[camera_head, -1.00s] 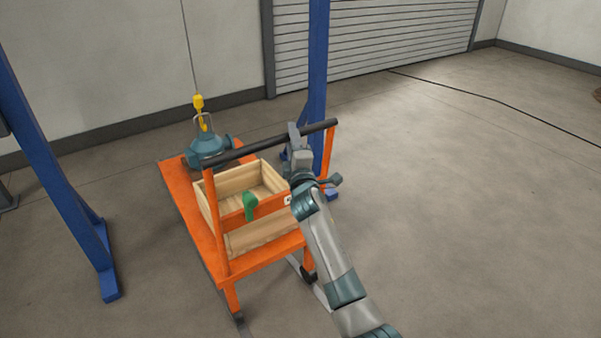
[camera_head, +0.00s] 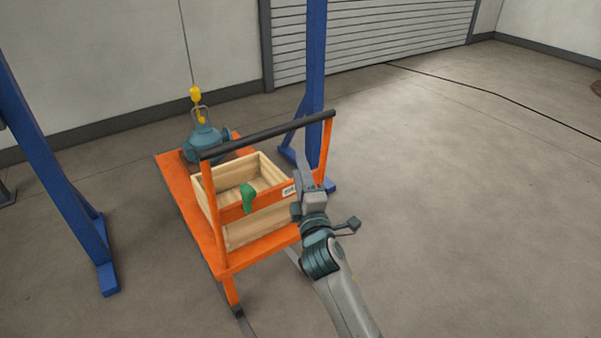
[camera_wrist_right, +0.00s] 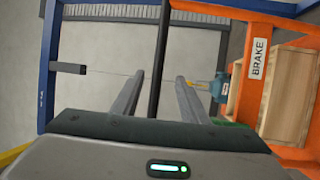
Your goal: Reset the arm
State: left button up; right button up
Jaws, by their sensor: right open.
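My right gripper (camera_head: 301,165) is at the near right side of the orange cart (camera_head: 222,262), in front of its upright post and below the black handle bar (camera_head: 268,136). In the right wrist view its two fingers (camera_wrist_right: 158,98) stand apart with nothing held between them. The black handle bar (camera_wrist_right: 160,65) shows beyond the fingers there, and I see no contact with it. My left gripper is in neither view.
The cart carries a wooden crate (camera_head: 207,196), a green object (camera_head: 248,197) at its front panel and a teal pump (camera_head: 204,141) under a yellow hook (camera_head: 196,95). Blue gantry legs (camera_head: 52,165) stand beside the cart.

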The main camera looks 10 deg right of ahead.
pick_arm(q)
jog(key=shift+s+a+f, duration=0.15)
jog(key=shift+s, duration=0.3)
pick_arm(e)
jog(key=shift+s+f, duration=0.1)
jog(key=shift+s, duration=0.05)
